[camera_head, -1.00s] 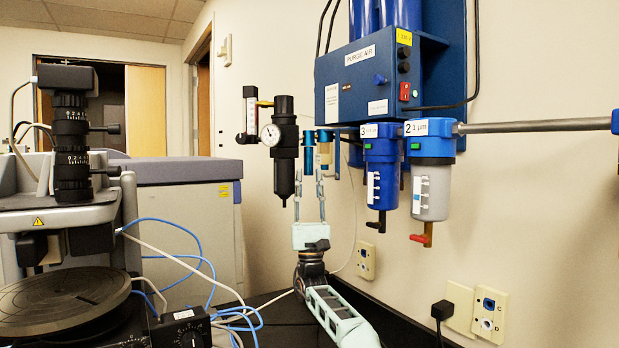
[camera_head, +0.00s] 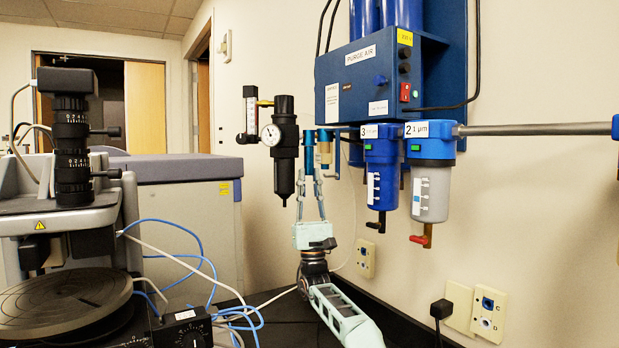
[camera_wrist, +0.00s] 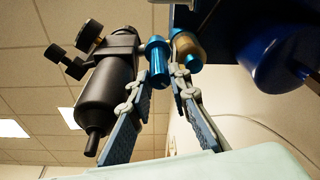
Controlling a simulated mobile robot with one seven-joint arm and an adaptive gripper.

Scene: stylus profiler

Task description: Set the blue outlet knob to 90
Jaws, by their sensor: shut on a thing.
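The blue outlet knob appears to be the bright blue upright cylinder (camera_head: 309,150), hanging below the pipework right of the black regulator. In the wrist view this blue knob (camera_wrist: 157,60) sits between my fingertips, with its lower end toward me. My gripper (camera_head: 309,176) comes up from below, its fingers drawn in on the knob's lower end. In the wrist view my gripper (camera_wrist: 160,83) has one finger on each side of the knob. No scale or number on the knob can be read.
A black regulator (camera_head: 285,155) with a round gauge (camera_head: 271,135) hangs close on the left. A gold-and-blue cylinder (camera_head: 325,149) is close on the right. Further right are the blue filter (camera_head: 381,165) and grey filter (camera_head: 431,190), under the blue purge air box (camera_head: 367,85).

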